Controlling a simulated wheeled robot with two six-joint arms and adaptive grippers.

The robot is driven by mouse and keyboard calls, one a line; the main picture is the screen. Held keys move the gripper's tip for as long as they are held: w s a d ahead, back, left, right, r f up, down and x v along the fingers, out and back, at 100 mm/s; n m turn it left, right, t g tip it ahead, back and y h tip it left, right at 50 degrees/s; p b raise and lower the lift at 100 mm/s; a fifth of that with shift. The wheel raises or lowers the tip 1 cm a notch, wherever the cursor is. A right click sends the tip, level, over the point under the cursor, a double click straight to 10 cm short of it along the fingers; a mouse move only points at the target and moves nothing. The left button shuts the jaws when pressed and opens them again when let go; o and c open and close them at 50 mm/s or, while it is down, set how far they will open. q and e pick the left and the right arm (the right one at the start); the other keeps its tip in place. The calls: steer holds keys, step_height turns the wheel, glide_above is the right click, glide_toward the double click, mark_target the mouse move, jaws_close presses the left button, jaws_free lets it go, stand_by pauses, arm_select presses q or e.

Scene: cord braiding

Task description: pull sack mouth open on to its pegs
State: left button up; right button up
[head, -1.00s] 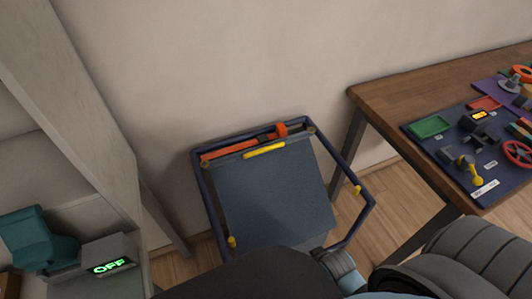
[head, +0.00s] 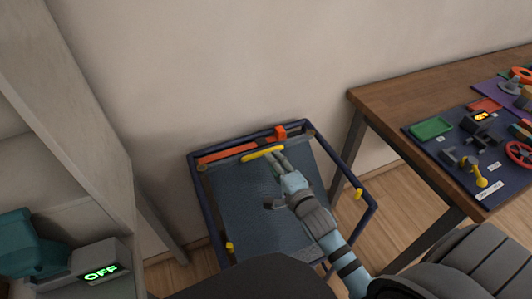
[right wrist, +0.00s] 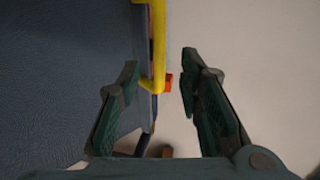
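The sack is a blue-grey sheet (head: 240,200) hanging in a navy frame (head: 205,225). A yellow handle (head: 262,152) sits along its top edge. One yellow peg (head: 229,246) is on the frame's left side and another yellow peg (head: 358,194) on its right side. My right gripper (head: 278,160) reaches over the sack with its fingertips at the handle. In the right wrist view the fingers (right wrist: 160,70) are apart, with the yellow handle (right wrist: 158,40) between them and clear space beside it. My left gripper is not in view.
An orange bar (head: 235,148) with an orange block (head: 280,132) runs along the frame's back. A wooden table (head: 390,105) with gadgets stands right. Left is a grey shelf with a teal object (head: 28,245) and a box reading OFF (head: 100,262).

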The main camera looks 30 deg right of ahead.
mark_target(265, 151)
steer(key=w, duration=0.2)
steer(key=w+f+b, duration=0.1)
steer(key=w, duration=0.4)
steer(key=shift+d+f, duration=0.2)
steer(key=shift+f, duration=0.1)
steer(key=shift+c, duration=0.3)
jaws_close()
